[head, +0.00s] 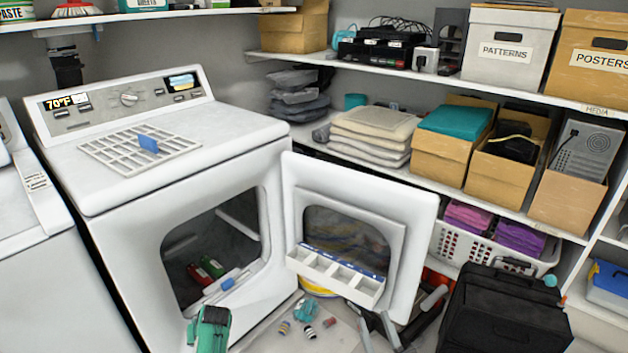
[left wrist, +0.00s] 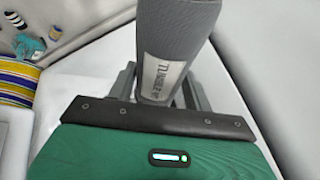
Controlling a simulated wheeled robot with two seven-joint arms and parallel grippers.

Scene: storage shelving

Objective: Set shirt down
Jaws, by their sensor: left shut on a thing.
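My left gripper (left wrist: 160,90) fills the lower middle of the left wrist view, with a green body, a dark band and grey fingers. It is shut on a grey cloth-like roll, the shirt (left wrist: 182,25), which has a white lettered tag and runs out of the top of the picture. The shirt cannot be made out in the head view.
A white grid rack (head: 110,150) lies on the dryer top, with bare room to its right. A black case (head: 510,315) stands at right. Loaded shelves line the back.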

